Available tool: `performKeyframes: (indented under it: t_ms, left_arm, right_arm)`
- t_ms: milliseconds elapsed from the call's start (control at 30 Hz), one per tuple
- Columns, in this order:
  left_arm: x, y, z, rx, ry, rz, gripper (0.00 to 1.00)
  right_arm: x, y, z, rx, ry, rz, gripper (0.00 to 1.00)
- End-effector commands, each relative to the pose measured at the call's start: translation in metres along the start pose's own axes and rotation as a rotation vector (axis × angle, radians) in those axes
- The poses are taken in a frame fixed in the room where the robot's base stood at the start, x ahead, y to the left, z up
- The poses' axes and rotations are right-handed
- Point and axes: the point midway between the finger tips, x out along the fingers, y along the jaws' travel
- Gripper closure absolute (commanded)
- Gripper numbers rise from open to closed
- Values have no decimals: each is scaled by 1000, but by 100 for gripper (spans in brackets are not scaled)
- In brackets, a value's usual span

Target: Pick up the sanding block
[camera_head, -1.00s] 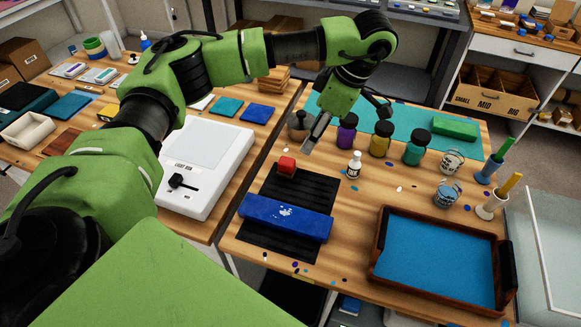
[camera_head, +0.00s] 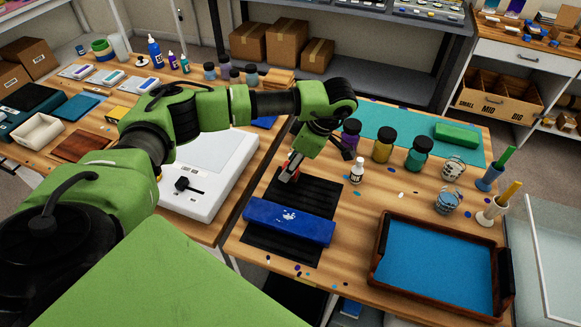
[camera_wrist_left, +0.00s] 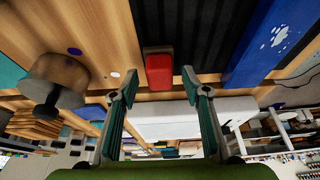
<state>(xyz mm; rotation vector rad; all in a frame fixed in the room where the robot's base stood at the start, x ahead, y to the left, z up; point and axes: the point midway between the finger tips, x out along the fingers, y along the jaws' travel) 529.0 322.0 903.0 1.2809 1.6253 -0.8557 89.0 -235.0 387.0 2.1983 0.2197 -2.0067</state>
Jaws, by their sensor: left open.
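The sanding block (camera_wrist_left: 158,70) shows in the left wrist view as a small red block with a grey-brown end, at the left edge of the ribbed black mat (camera_head: 322,193). In the head view it is mostly hidden behind my left gripper (camera_head: 289,174). My left gripper also shows in the wrist view (camera_wrist_left: 157,94), open and empty. Its two fingers point toward the block, one on each side of its line. The block is just beyond the fingertips, and I see no contact. My right gripper is not in view.
A long blue block (camera_head: 289,222) lies across the mat. Purple (camera_head: 350,134), yellow (camera_head: 383,145) and teal (camera_head: 419,152) jars and a white ink bottle (camera_head: 357,171) stand to the right. A wooden tray with a blue lining (camera_head: 377,252) is at front right.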

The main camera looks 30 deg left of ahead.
Motion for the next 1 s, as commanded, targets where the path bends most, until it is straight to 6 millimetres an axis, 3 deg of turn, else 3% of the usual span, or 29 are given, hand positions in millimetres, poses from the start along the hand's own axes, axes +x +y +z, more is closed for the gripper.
performKeyframes:
  t_ms: [300,467,500,833,1000]
  left_arm:
    - [9,0,0,0,0,0,57]
    - [9,0,0,0,0,0,96]
    - [9,0,0,0,0,0,98]
    - [7,0,0,0,-1,0,98]
    - [-3,1,-4,-1,-2,3,98]
  right_arm:
    - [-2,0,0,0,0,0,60]
    - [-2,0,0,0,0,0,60]
    - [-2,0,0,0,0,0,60]
    - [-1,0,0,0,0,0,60]
    - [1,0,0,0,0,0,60]
